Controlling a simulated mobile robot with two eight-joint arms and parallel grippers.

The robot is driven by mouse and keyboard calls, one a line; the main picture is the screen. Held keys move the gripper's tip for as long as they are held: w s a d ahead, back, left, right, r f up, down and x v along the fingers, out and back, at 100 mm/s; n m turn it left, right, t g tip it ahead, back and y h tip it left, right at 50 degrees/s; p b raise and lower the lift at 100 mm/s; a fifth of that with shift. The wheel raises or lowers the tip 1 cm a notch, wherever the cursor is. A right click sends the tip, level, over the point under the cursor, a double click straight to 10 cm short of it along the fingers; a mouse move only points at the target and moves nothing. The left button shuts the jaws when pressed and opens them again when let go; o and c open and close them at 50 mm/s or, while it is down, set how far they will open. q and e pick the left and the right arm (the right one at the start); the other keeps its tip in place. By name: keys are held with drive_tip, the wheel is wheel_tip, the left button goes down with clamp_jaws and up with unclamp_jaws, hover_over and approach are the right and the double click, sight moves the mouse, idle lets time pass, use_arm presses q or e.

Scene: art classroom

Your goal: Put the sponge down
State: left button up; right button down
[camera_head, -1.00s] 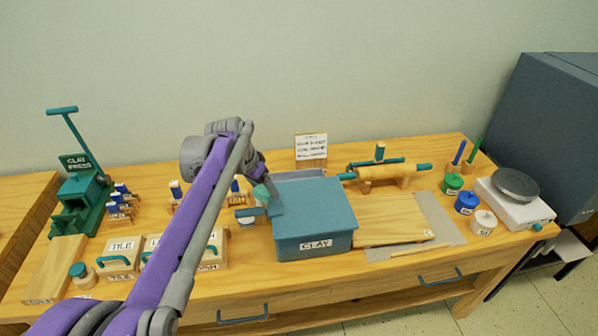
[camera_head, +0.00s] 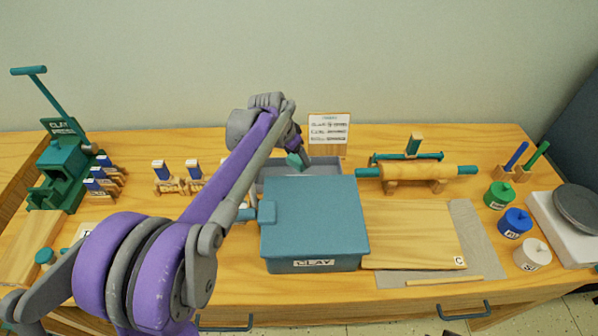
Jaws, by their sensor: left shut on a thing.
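My left gripper (camera_head: 302,154) is behind the blue clay box, over the grey tray (camera_head: 340,167). It is shut on a small teal-green piece that I take to be the sponge (camera_head: 294,160). Only a part of the sponge shows beside the fingers. I cannot tell whether the sponge touches the tray or hangs above it. My right gripper is not in view.
The lidded clay box (camera_head: 315,220) stands right in front of the tray. A sign (camera_head: 329,128) stands behind the tray. A rolling pin (camera_head: 430,172) and a wooden board (camera_head: 410,235) are to the right. The clay press (camera_head: 62,165) is far left.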

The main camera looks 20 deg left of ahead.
sight(297, 169)
use_arm(q)
wheel_tip(297, 169, down, 2)
drive_tip(key=shift+w+f, duration=0.15)
drive_tip(key=shift+f, duration=0.05)
drive_tip(key=shift+f+b, duration=0.35)
drive_tip(key=shift+f, duration=1.5)
drive_tip(key=shift+f, duration=0.1)
drive_tip(key=o, duration=1.3)
drive_tip(key=shift+c, duration=0.2)
drive_tip(key=shift+r, duration=0.2)
drive_tip(key=p+v, duration=0.1)
drive_tip(key=v, duration=1.1)
drive_tip(key=shift+p, duration=0.3)
